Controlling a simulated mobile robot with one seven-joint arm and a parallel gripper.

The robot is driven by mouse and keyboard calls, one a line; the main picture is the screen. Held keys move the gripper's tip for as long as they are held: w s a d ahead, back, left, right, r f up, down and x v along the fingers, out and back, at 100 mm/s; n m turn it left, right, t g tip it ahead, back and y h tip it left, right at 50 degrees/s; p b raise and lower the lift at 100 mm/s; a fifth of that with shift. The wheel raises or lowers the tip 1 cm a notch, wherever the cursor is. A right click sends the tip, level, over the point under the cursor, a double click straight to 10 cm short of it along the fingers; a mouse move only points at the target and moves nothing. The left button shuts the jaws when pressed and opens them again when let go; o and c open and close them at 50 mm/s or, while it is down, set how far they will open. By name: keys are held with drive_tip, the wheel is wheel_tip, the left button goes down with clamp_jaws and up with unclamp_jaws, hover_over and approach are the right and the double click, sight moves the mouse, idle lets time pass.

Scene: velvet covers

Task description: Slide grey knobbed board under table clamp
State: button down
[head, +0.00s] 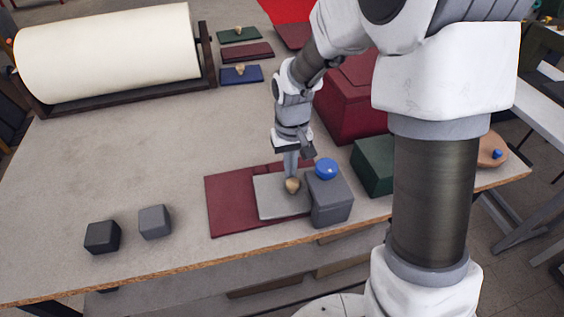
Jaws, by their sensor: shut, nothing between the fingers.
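The grey board (275,204) lies flat on a dark red velvet sheet or board (226,206) near the table's front edge. A tan knob (292,185) stands on it, right of its middle. The table clamp appears to be the grey block (331,207) with a round blue knob (326,168) on top. The grey board's right edge meets the block's left side; I cannot tell whether any of it is underneath. My gripper (291,174) points down, shut and empty, its tips right behind the tan knob. Whether they touch it is unclear.
A dark cube (102,237) and a grey cube (155,222) stand at the front left. A green block (373,166) and a large red box (350,105) stand to the right. Small knobbed boards and a big white roll (108,55) are at the back. The left-middle table is clear.

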drive_tip(key=shift+w+r+p, duration=0.2)
drive_tip(key=shift+r+p, duration=0.75)
drive_tip(key=shift+r, duration=0.5)
drive_tip(key=shift+w+r+p, duration=0.2)
drive_tip(key=shift+r+p, duration=0.7)
drive_tip(key=shift+r, duration=0.5)
drive_tip(key=s+d+r+m+t, duration=0.1)
drive_tip(key=s+d+r, duration=0.15)
drive_tip(key=r, duration=0.35)
drive_tip(key=s+d+r+t, duration=0.2)
drive_tip(key=s+r, duration=0.2)
drive_tip(key=r, duration=0.2)
drive_tip(key=s+d+r+t, duration=0.1)
drive_tip(key=s+d+r, duration=0.1)
drive_tip(key=s, duration=0.4)
drive_tip(key=s+d+r+m+t, duration=0.1)
drive_tip(key=s+d+r, duration=0.1)
drive_tip(key=s+r, duration=0.2)
drive_tip(key=shift+s+r+t, duration=0.2)
drive_tip(key=shift+s+t, duration=0.1)
drive_tip(key=shift+s, duration=0.7)
